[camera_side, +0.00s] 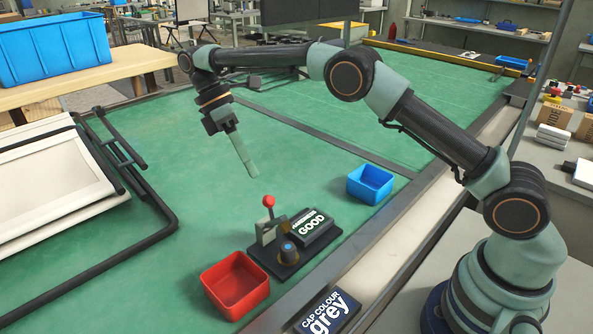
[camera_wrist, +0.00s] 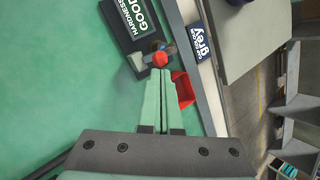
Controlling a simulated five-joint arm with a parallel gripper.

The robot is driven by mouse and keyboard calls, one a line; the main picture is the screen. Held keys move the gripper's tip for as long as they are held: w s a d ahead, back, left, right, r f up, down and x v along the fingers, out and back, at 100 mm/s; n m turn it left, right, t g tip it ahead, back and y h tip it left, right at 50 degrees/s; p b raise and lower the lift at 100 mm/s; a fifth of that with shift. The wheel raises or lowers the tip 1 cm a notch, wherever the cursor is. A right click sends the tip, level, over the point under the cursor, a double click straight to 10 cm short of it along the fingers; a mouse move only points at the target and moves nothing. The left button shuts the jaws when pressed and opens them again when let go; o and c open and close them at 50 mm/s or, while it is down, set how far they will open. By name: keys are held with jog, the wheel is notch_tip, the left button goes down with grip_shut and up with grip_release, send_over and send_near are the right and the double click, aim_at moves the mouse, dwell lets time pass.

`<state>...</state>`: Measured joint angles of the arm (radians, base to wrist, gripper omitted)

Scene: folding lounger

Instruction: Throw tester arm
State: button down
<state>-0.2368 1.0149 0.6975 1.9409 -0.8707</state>
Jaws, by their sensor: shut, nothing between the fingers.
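The tester (camera_side: 288,243) is a dark block on the green table with a sign reading "HARDNESS GOOD". Its arm is a lever with a red ball knob (camera_side: 268,201), standing roughly upright on a grey bracket. A small dark cap-like piece with a blue-grey top (camera_side: 288,249) sits at the tester's front. In the wrist view the red knob (camera_wrist: 160,58) shows just beyond the fingertips. My gripper (camera_side: 250,172) is shut and empty, pointing down, above and to the left of the knob, apparently apart from it. In the wrist view its fingers (camera_wrist: 163,75) lie side by side.
A red bin (camera_side: 236,284) stands at the tester's front left and a blue bin (camera_side: 370,184) at its back right. A sign (camera_side: 328,311) reads "CAP COLOUR grey". The folding lounger (camera_side: 60,190) lies at the left with its dark frame. The green table between is clear.

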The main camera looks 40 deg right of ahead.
notch_tip(320, 180, up, 2)
jog(key=s+n+t, duration=0.1)
jog(key=n, duration=0.6)
jog(key=r+n+t+y, duration=0.1)
jog(key=n+t, duration=0.2)
jog(key=n, duration=1.2)
send_over(268, 197)
jog(key=s, duration=0.1)
jog(key=f, duration=0.3)
jog(key=s+f, duration=0.1)
jog(key=f, duration=0.4)
jog(key=shift+s+f, duration=0.15)
jog(key=shift+f, duration=0.25)
jog(key=shift+w+r, duration=0.2)
jog(key=shift+w, duration=0.3)
jog(key=shift+w+r, duration=0.1)
jog(key=shift+w, duration=1.65)
jog(key=shift+w+f, duration=0.2)
jog(key=shift+w, duration=0.7)
jog(key=shift+w+f, duration=0.2)
jog(key=shift+w, duration=0.7)
jog(key=shift+w, duration=0.1)
